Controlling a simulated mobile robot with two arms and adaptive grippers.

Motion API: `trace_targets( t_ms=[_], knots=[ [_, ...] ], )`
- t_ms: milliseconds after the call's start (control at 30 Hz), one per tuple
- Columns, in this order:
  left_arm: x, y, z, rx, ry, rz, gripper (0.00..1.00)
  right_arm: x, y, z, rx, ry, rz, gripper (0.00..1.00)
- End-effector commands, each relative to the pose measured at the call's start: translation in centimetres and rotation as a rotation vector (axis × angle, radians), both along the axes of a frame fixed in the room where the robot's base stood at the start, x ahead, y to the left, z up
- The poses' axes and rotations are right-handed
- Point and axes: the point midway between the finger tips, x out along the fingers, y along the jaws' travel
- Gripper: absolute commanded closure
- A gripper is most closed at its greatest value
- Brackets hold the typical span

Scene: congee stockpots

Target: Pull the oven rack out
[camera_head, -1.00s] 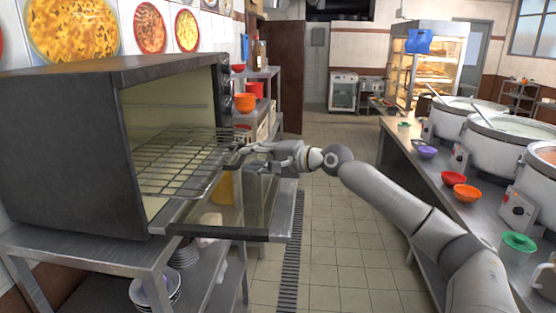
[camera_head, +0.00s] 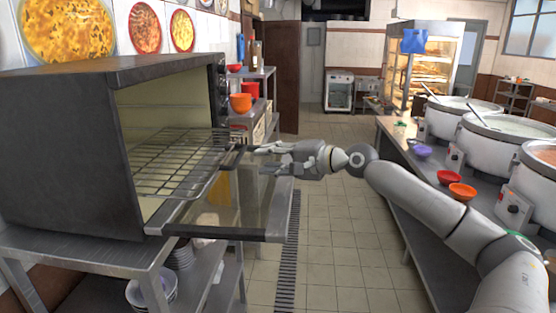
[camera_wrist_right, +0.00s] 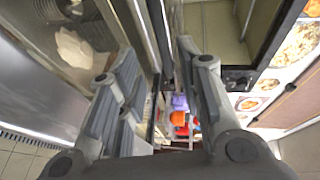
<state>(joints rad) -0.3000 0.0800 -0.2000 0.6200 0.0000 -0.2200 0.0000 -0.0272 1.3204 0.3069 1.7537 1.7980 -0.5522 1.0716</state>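The oven rack (camera_head: 180,160) is a dark wire grid in the oven (camera_head: 70,150), whose front faces right. Its front part sticks out of the oven mouth, above the lowered glass door (camera_head: 225,215). My right gripper (camera_head: 258,158) is just right of the rack's front edge in the head view, with its fingers pointing at it and spread. In the right wrist view the two fingers (camera_wrist_right: 160,75) stand wide apart with nothing clearly held between them. The rack is hard to make out in that view. My left gripper is not in view.
The oven stands on a metal table (camera_head: 85,250) with bowls on the shelf below. A shelf with orange bowls (camera_head: 240,103) stands behind it. A counter (camera_head: 420,180) with large stockpots (camera_head: 508,135) runs along the right. The tiled aisle (camera_head: 340,235) between is clear.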

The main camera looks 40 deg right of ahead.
Motion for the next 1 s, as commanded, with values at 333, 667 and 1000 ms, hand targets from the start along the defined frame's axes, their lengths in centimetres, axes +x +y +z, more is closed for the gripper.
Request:
trace_targets(
  t_ms=[333, 667, 1000],
  knots=[
    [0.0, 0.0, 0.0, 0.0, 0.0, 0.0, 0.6, -1.7, -0.7, 0.2, -0.001, 0.001, -0.003, 0.67],
    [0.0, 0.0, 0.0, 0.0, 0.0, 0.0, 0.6, -2.0, -0.9, 0.3, -0.002, 0.001, -0.005, 0.67],
    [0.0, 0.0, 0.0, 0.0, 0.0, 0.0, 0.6, -1.9, -0.9, 0.3, -0.002, 0.001, -0.005, 0.67]
  ],
)
